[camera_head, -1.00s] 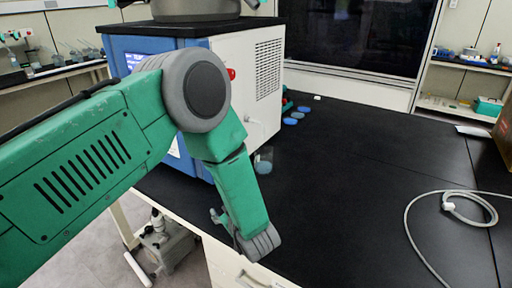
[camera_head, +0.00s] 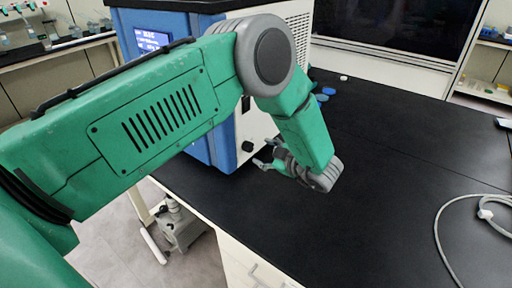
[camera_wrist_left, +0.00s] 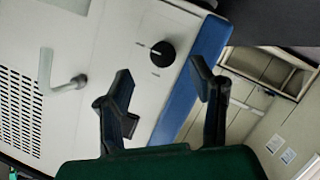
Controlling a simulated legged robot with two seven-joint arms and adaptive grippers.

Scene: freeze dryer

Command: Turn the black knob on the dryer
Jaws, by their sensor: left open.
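The dryer (camera_head: 222,150) has a blue front with a lit screen and a white side panel. The round black knob (camera_wrist_left: 162,54) is on the white panel in the left wrist view, with a small white mark on it and small printed labels around it. In the head view the knob (camera_head: 248,146) shows low on the side panel, near the blue edge. My left gripper (camera_head: 266,153) is open and empty, beside the knob and a little apart from it. In the left wrist view the open fingers (camera_wrist_left: 160,76) point toward the panel, with the knob ahead between their tips. My right gripper is not in view.
A pale bent handle or pipe (camera_wrist_left: 62,82) sticks out from the panel, left of the knob. The black bench top (camera_head: 400,150) is mostly clear. A coiled grey cable (camera_head: 470,205) lies at the right. Blue discs (camera_head: 325,92) lie behind my arm.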

